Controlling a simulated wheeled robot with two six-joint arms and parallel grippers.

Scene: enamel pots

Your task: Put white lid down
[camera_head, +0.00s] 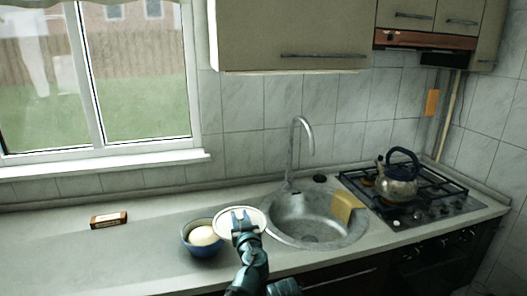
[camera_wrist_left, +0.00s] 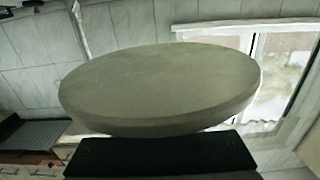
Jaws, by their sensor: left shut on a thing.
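The white lid (camera_head: 223,224) is a round disc, held up between the blue pot and the sink. It also fills the middle of the left wrist view (camera_wrist_left: 160,88), where its underside or face looks greyish. My left gripper (camera_head: 241,217) is shut on the lid near its edge; a dark finger part shows below the lid in the wrist view. The blue pot (camera_head: 187,241) stands on the counter just left of the lid, with a pale round thing (camera_head: 203,236) in it. My right gripper is not in view.
The counter (camera_head: 130,250) is clear left of the pot, apart from a small brown box (camera_head: 108,220) near the window. To the right are a round sink (camera_head: 300,222) with a tap (camera_head: 301,140), a yellow sponge or cloth (camera_head: 344,206) on its rim, and a stove with a kettle (camera_head: 397,182).

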